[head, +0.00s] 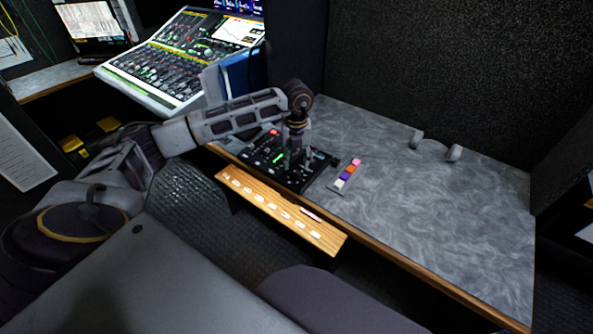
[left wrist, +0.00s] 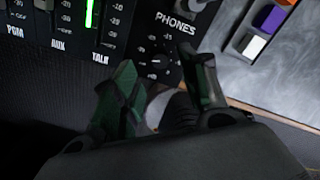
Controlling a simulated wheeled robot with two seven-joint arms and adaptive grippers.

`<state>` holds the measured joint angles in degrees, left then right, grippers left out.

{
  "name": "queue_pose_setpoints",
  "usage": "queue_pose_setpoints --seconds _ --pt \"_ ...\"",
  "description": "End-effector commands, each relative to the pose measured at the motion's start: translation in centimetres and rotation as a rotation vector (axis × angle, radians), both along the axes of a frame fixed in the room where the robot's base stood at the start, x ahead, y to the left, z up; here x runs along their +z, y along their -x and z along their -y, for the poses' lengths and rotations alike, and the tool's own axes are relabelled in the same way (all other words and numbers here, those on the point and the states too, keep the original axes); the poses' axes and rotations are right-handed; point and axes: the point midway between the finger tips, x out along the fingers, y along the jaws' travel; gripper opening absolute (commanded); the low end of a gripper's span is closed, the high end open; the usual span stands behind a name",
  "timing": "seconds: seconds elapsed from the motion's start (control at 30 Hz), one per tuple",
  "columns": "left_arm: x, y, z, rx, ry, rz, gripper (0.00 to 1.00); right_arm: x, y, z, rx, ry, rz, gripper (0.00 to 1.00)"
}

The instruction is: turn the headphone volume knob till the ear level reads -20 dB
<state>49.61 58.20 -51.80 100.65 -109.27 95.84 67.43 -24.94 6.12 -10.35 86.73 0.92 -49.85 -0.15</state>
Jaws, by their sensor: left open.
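My left gripper (head: 297,160) reaches down over the black control panel (head: 262,152) on the desk, its fingers close to the panel's right part. In the left wrist view the two dark fingers (left wrist: 158,62) are apart, on either side of a dark round dial area with small white scale marks (left wrist: 154,62), just below the PHONES label (left wrist: 175,22). The headphone knob's pointer is not readable, and the fingers partly cover this area. I cannot tell whether they touch the knob. A lit green meter bar (left wrist: 89,14) stands above the TALK label (left wrist: 101,57). My right gripper is not in view.
A strip of coloured buttons (head: 346,174) lies right of the panel. A wooden ledge with white labels (head: 280,208) runs in front. A mixing console (head: 165,65) stands at the back left. A headphone-like grey object (head: 435,146) lies on the desk (head: 430,220), otherwise clear on the right.

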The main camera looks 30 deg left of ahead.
Motion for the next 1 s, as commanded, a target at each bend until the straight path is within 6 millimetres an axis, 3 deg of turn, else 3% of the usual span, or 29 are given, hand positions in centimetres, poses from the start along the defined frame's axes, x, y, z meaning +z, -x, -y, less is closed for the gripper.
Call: queue_pose_setpoints --seconds 0.2,0.4,0.83,1.0 --pt "-2.9 0.0 0.0 0.001 0.001 -0.002 0.44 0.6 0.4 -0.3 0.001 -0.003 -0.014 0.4" --pt "-4.5 0.0 0.0 0.0 0.0 0.001 0.44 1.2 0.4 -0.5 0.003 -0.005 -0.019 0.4" --pt "-5.0 0.0 0.0 -0.001 0.0 0.001 0.44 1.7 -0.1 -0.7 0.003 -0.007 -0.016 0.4" --pt "-5.0 0.0 0.0 0.0 0.0 0.001 0.22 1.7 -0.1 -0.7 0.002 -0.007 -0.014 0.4"
